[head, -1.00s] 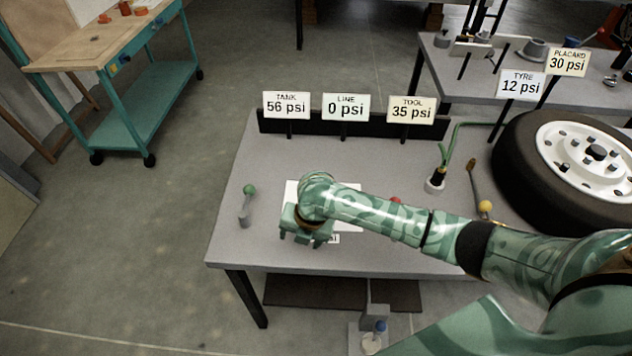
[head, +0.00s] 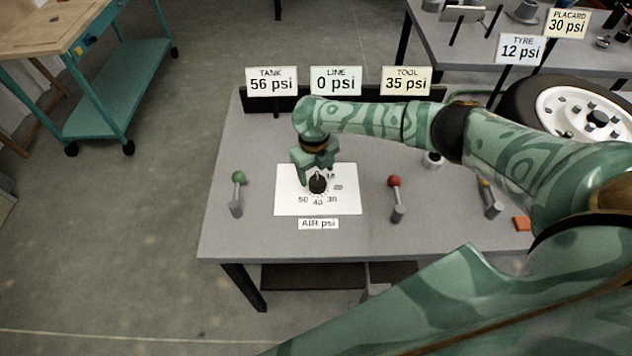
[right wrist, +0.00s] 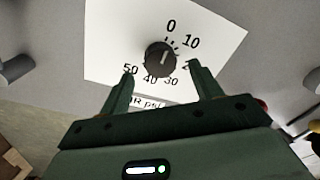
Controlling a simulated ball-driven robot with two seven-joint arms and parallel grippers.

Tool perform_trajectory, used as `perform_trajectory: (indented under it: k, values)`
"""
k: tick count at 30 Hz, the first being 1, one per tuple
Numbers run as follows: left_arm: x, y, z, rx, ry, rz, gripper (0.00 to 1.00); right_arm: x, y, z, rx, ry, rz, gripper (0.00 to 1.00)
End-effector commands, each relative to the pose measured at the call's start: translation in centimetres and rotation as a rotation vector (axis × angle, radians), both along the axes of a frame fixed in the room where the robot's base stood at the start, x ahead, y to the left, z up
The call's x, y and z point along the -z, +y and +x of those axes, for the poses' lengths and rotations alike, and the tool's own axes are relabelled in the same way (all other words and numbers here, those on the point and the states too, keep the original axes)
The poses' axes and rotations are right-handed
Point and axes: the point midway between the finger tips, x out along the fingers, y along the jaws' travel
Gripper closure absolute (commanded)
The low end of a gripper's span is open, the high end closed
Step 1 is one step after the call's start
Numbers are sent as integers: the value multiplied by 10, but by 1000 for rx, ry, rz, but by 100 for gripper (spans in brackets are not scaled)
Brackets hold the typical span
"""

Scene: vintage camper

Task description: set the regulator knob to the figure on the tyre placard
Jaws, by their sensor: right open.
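The black regulator knob (head: 317,184) stands on a white dial sheet (head: 345,205) labelled AIR psi on the grey bench. In the right wrist view the knob (right wrist: 160,58) has figures around it, with 0 and 10 on the far side and 30, 40 and 50 on the near side. I cannot tell surely which figure its pointer faces. The placard sign (head: 567,24) reads 30 psi. My right gripper (head: 316,174) is open just above and behind the knob; in the wrist view its fingertips (right wrist: 160,70) are apart, on either side of it. My left gripper is not in view.
Signs read TANK 56 psi (head: 271,82), LINE 0 psi (head: 335,81), TOOL 35 psi (head: 406,81) and TYRE 12 psi (head: 520,49). A green-tipped lever (head: 237,195) stands left of the sheet, a red-tipped lever (head: 395,198) right. A wheel (head: 580,115) lies at the right.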

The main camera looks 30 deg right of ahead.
Motion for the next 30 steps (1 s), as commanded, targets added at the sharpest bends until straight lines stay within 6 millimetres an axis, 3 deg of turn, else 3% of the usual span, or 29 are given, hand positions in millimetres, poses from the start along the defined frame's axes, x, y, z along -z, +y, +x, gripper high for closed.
perform_trajectory:
  k: [1,6,18,23,30]
  values:
    - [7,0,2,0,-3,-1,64,14,0,0,1,3,1,36]
    - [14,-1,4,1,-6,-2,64,37,-1,0,1,1,0,36]
    - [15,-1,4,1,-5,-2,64,44,-2,0,0,-1,1,36]
    - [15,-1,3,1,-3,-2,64,44,-2,0,1,-1,1,78]
    - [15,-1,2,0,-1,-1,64,44,-2,0,7,-1,1,81]
